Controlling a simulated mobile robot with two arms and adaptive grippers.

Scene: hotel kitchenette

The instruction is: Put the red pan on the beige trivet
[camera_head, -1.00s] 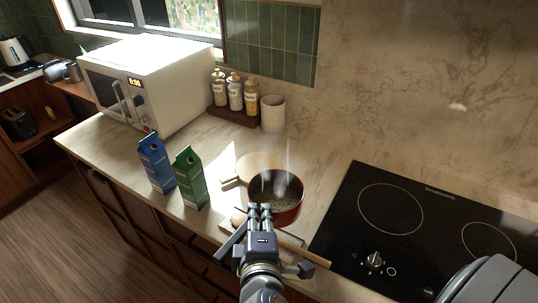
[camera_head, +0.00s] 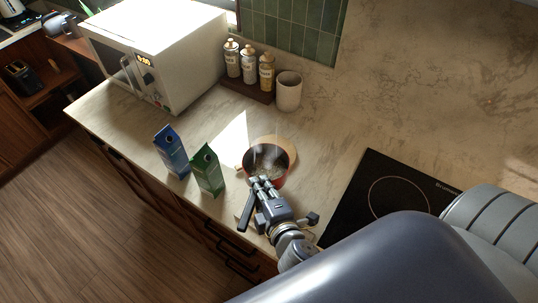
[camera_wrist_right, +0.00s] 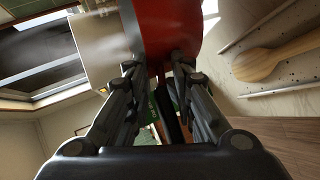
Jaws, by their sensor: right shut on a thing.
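The red pan (camera_head: 279,181) is upright in the head view, with grainy contents and faint steam. My right gripper (camera_head: 262,186) is shut on its handle from the counter's front side. The handle is mostly hidden by the fingers; in the right wrist view its dark shape (camera_wrist_right: 168,112) runs between them, below the red pan wall (camera_wrist_right: 170,25). The beige trivet (camera_head: 291,152) shows as a rim behind and right of the pan, which covers most of it. I cannot tell whether the pan touches the trivet or hovers above it. My left gripper is not in view.
Blue (camera_head: 171,152) and green (camera_head: 207,171) cartons stand close left of the pan. A wooden spoon (camera_wrist_right: 262,64) lies low beside it. A beige cup (camera_head: 288,92), a bottle rack (camera_head: 248,90) and a microwave (camera_head: 160,50) stand behind. The black cooktop (camera_head: 375,195) is at right.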

